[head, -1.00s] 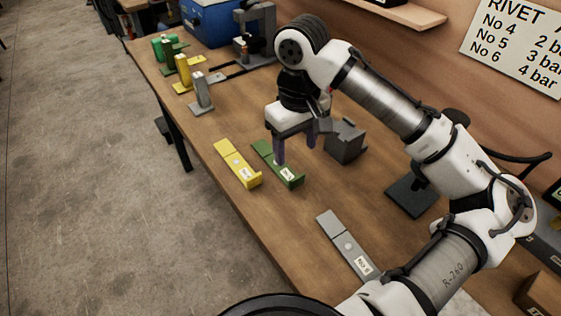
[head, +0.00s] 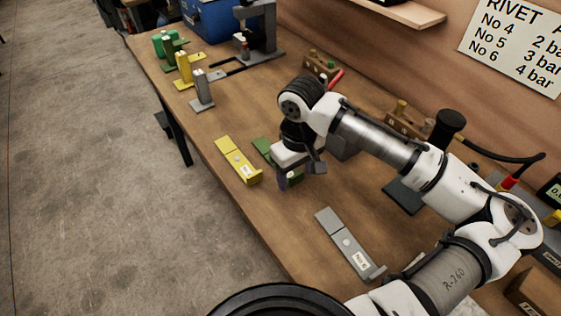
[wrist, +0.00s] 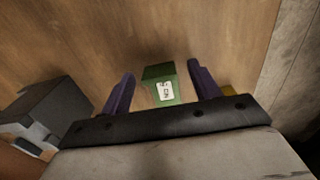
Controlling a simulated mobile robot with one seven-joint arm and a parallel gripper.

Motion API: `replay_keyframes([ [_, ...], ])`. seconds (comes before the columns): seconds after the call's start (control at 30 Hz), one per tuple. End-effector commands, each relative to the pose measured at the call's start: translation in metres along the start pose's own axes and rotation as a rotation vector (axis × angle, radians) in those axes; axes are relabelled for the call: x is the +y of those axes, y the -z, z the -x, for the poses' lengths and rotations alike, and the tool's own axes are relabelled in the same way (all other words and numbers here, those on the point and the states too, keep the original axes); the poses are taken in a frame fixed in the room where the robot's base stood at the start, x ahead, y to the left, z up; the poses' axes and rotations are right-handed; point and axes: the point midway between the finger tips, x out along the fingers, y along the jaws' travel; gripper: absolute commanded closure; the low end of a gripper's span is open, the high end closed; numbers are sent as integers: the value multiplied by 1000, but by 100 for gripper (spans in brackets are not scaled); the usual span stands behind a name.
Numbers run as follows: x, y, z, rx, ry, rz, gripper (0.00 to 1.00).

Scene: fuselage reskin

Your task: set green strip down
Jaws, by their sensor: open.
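The green strip (head: 262,147) lies on the wooden bench, between the yellow strip and a dark grey block. Its far end shows in the head view, while my gripper hides most of its near, labelled end. My gripper (head: 289,182) is low over that near end with its jaws apart. In the wrist view, the strip's end block with a white label (wrist: 158,73) sits between the two purple fingers of my gripper (wrist: 160,74). Gaps show on both sides of it. I cannot tell whether the strip is touched anywhere.
The yellow strip (head: 236,159) lies close on the left and the grey strip (head: 343,236) lies nearer. The dark grey block (head: 343,148) stands just behind my gripper. Several upright coloured stands, including a yellow one (head: 184,70), are at the far left. Bench between is clear.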

Motion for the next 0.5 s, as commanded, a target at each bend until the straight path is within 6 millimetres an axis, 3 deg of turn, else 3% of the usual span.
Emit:
replay_keyframes([
  [0.07,0,0,0,0,0,0,41],
  [0.4,0,0,0,0,0,0,85],
  [0.5,0,0,0,0,0,0,92],
])
